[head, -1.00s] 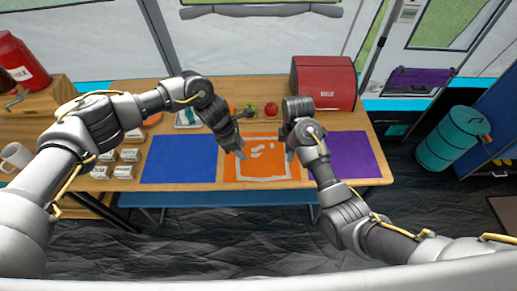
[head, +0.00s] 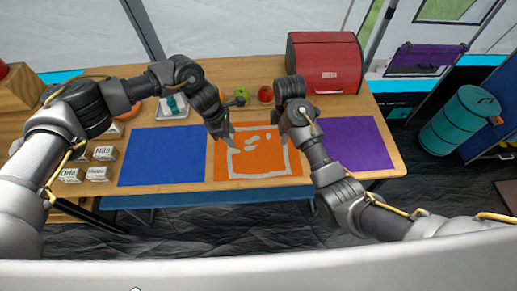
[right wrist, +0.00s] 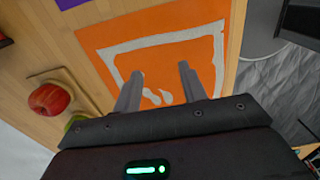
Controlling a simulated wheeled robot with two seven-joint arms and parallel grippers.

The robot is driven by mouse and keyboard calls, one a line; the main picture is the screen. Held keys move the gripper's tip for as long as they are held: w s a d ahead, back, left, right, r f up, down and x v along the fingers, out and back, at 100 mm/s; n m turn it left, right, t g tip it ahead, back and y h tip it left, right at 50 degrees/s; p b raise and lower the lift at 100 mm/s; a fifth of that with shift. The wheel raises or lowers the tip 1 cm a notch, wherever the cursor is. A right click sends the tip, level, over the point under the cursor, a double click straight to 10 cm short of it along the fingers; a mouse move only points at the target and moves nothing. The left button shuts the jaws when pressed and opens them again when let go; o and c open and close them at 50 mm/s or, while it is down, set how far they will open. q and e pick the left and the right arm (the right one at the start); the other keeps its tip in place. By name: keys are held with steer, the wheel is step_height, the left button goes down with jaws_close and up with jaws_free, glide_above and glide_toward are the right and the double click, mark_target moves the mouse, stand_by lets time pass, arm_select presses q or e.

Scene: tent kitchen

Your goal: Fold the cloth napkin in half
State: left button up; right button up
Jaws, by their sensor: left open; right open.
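The orange cloth napkin (head: 222,165) with a white border and white blotches lies flat and spread on the wooden table, between a blue mat and a purple mat. My left gripper (head: 229,136) is open and empty above its far left part. My right gripper (head: 284,130) is open above its far right part, largely hidden by its own wrist. In the right wrist view, the two fingers of my right gripper (right wrist: 160,76) are apart with the napkin (right wrist: 135,58) beyond them and nothing between them. I cannot tell their exact height above the cloth.
The blue mat (head: 162,155) lies left and the purple mat (head: 357,143) right. Fruit, including a red apple (head: 265,94), sits behind the napkin. A red bread box (head: 325,62) stands at the back right. Several small labelled boxes (head: 104,153) stand at the left.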

mark_target(235, 151)
arm_select(q)
step_height(235, 151, down, 6)
steer(key=shift+a+f, duration=0.1)
arm_select(e)
step_height(235, 151, down, 6)
steer(key=shift+a+f, duration=0.1)
arm_select(q)
steer(key=shift+f, duration=0.3)
arm_select(e)
steer(key=shift+s+f, duration=0.1)
steer(key=shift+f, duration=0.25)
arm_select(q)
steer(key=shift+f, duration=0.25)
arm_select(e)
steer(key=shift+f, duration=0.2)
arm_select(q)
steer(key=shift+r, duration=0.1)
steer(key=shift+c, duration=0.5)
arm_select(e)
steer(key=shift+r, duration=0.1)
steer(key=shift+c, duration=0.5)
arm_select(q)
jaws_close()
arm_select(e)
jaws_close()
arm_select(q)
steer(key=shift+r, duration=0.1)
